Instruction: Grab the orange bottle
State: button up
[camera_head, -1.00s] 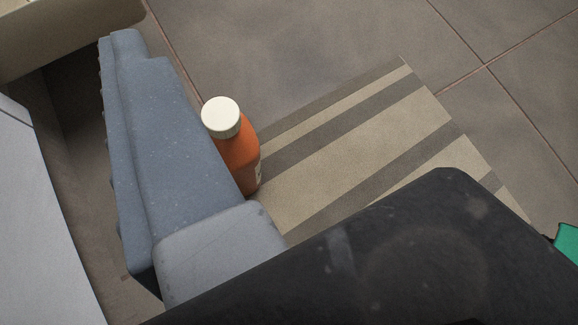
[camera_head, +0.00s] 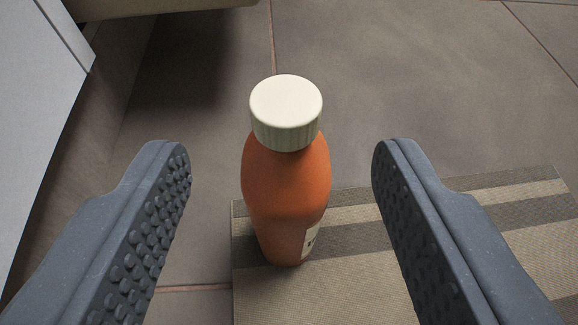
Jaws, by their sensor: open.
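The orange bottle (camera_head: 285,195) stands upright in the middle of the view, with a white ribbed cap and a pale label low on its right side. Its base is at the left end of a striped mat (camera_head: 390,285). My gripper (camera_head: 281,160) is open, with one grey finger on each side of the bottle. A gap shows between each finger and the bottle, and neither finger appears to touch it. The left finger shows its studded inner pad.
A white panel (camera_head: 35,110) stands along the left edge. A beige object (camera_head: 150,8) reaches in at the top left. The tiled floor (camera_head: 400,90) behind the bottle is clear.

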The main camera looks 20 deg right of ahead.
aim_at(287, 125)
jog(key=shift+b+x, duration=1.45)
jog(key=shift+x, duration=2.05)
jog(key=shift+s+d, duration=0.1)
grip_shut()
